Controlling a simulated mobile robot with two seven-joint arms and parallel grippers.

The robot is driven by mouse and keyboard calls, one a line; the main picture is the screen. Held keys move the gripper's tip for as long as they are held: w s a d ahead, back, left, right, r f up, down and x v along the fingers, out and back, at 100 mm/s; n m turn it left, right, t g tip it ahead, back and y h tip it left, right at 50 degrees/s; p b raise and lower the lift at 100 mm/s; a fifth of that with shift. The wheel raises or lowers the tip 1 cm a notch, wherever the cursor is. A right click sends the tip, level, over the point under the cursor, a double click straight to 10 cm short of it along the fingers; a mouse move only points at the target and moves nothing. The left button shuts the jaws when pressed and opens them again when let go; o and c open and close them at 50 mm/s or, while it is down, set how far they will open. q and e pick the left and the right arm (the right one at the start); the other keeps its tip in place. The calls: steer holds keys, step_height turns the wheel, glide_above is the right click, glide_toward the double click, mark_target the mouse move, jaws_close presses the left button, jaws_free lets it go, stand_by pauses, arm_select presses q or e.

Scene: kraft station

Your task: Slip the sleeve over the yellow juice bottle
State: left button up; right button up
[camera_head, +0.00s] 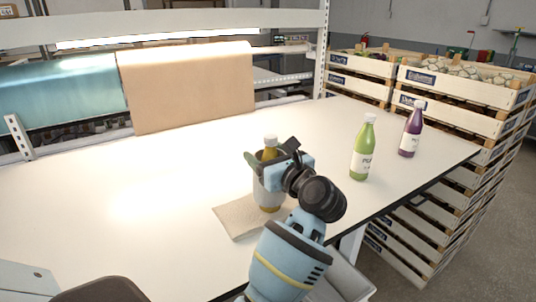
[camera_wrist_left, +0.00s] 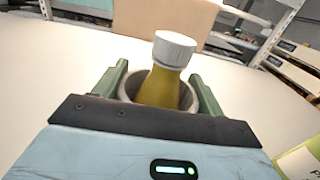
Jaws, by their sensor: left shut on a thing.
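The yellow juice bottle (camera_head: 270,141) has a white cap and stands upright on a brown paper sheet on the table. The grey sleeve (camera_head: 262,193) is around the bottle's body, with the neck and cap sticking out above. A little yellow shows beneath the sleeve's lower edge. In the left wrist view the bottle (camera_wrist_left: 163,88) rises through the round sleeve rim (camera_wrist_left: 128,87), leaning toward the right. My left gripper (camera_head: 269,162) is shut on the sleeve, its green fingers (camera_wrist_left: 160,90) on opposite sides. My right gripper is not in view.
The brown paper sheet (camera_head: 231,219) lies on the white table (camera_head: 130,215). A green bottle (camera_head: 363,150) and a purple bottle (camera_head: 411,132) stand to the right. Stacked wooden crates (camera_head: 460,92) are beyond the right edge. A kraft paper roll (camera_head: 185,85) hangs behind. The table's left side is clear.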

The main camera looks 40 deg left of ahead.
arm_select(q)
steer(key=o, duration=0.7)
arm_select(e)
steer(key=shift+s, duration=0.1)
arm_select(q)
steer(key=shift+o, duration=0.2)
steer(key=shift+d, duration=0.1)
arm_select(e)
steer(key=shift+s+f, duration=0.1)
arm_select(q)
steer(key=shift+s+d, duration=0.1)
steer(key=shift+d, duration=0.15)
steer(key=b+v, duration=0.1)
steer(key=v, duration=0.6)
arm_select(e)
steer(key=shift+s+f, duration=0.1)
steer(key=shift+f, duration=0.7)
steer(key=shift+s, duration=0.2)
arm_select(q)
steer(key=shift+d, duration=0.1)
